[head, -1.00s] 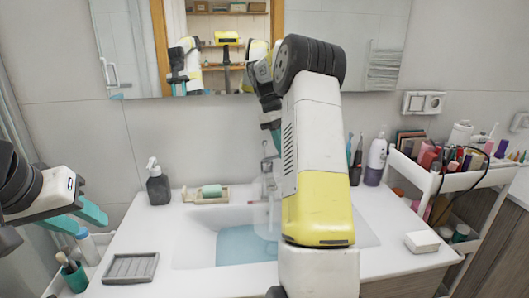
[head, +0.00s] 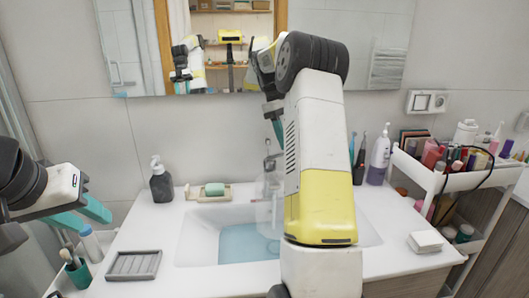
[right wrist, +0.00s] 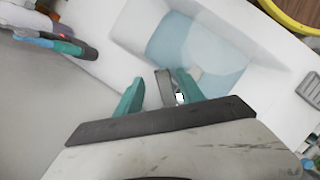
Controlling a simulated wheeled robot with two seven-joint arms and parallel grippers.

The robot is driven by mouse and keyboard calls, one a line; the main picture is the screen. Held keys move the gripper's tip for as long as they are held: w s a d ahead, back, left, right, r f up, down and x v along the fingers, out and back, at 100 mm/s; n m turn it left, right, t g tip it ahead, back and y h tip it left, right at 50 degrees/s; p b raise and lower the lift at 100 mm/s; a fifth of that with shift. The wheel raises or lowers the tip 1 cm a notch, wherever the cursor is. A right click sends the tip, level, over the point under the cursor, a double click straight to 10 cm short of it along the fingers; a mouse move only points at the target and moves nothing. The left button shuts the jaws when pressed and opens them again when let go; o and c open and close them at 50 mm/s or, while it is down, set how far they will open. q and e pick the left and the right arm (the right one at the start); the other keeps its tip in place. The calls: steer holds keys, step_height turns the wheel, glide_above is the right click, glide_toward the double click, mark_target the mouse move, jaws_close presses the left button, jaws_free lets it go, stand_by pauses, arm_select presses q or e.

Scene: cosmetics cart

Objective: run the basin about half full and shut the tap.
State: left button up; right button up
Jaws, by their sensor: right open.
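The white basin (head: 200,232) holds pale blue water (head: 245,243), with bare wall above the waterline. The water also shows in the right wrist view (right wrist: 190,45). The tap (head: 269,165) stands at the basin's back, partly hidden by my right arm. A pale streak under the spout looks like running water, and a whitish patch lies on the water in the wrist view. My right gripper (right wrist: 158,90) is open above the tap, whose grey lever (right wrist: 163,86) appears between its teal fingers; contact is unclear. My left gripper (head: 92,217) is open and empty, left of the counter.
A soap bottle (head: 160,183) and a dish with green soap (head: 213,190) stand behind the basin. A grey tray (head: 134,265) lies front left. A lotion bottle (head: 379,160), a white block (head: 425,241) and a loaded cart (head: 450,180) are at right.

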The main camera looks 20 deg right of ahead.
steer(key=s+a+r, duration=0.2)
steer(key=s+a, duration=0.6)
steer(key=s, duration=0.5)
steer(key=shift+s+a, duration=0.15)
steer(key=shift+s, duration=0.25)
steer(key=s+a+r+m+t+y, duration=0.1)
steer(key=s+a+m+t+y, duration=0.3)
steer(key=s+a+t, duration=0.5)
steer(key=s+a+m, duration=0.1)
steer(key=s+a, duration=0.2)
steer(key=a, duration=0.1)
steer(key=shift+s+a+m+t, duration=0.15)
steer(key=shift+s+m+t, duration=0.15)
steer(key=shift+m+t, duration=0.1)
steer(key=shift+w, duration=0.1)
stand_by(4.5)
